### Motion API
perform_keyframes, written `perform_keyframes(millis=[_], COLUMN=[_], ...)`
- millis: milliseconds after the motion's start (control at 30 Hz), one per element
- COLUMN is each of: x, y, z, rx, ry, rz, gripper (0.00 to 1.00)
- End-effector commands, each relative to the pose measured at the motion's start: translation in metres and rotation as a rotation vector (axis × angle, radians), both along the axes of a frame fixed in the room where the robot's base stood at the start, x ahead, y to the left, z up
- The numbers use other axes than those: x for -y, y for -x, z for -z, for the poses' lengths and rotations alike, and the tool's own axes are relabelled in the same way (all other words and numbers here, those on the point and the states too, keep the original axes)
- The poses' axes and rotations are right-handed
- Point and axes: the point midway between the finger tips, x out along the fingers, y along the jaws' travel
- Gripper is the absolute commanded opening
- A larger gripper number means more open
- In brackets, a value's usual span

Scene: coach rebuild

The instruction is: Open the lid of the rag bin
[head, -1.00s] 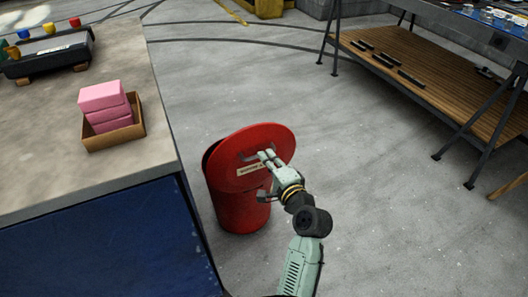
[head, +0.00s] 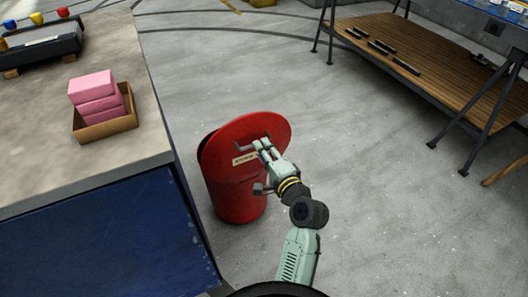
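The rag bin (head: 236,205) is a round red drum standing on the floor beside the blue-sided workbench. Its red lid (head: 277,127) is tilted up, with its far right side raised and a dark gap showing at the left rim. The lid carries a pale label (head: 243,158) and a dark handle (head: 242,148), partly hidden by my fingers. My gripper (head: 259,168) is at the lid's front face, with two fingers reaching over the handle area and the opposing finger spread apart lower down. Whether the fingers touch the lid or handle is unclear.
The workbench (head: 110,168) on the left holds an open box (head: 108,126) of pink blocks (head: 97,92) and a dark tray (head: 45,50). A wooden-shelved rack (head: 420,50) stands at the upper right. The floor right of the bin is clear.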

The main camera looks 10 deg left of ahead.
Motion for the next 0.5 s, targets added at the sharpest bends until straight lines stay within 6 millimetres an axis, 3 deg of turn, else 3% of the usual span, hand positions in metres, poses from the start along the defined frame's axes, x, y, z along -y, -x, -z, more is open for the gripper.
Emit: perform_keyframes(millis=[333,500], x=[-0.001,0.011], y=[0.002,0.017], z=[0.000,-0.003], rx=[-0.002,-0.001], ry=[-0.002,-0.002], rz=[-0.005,0.000], gripper=[0.30,0.30])
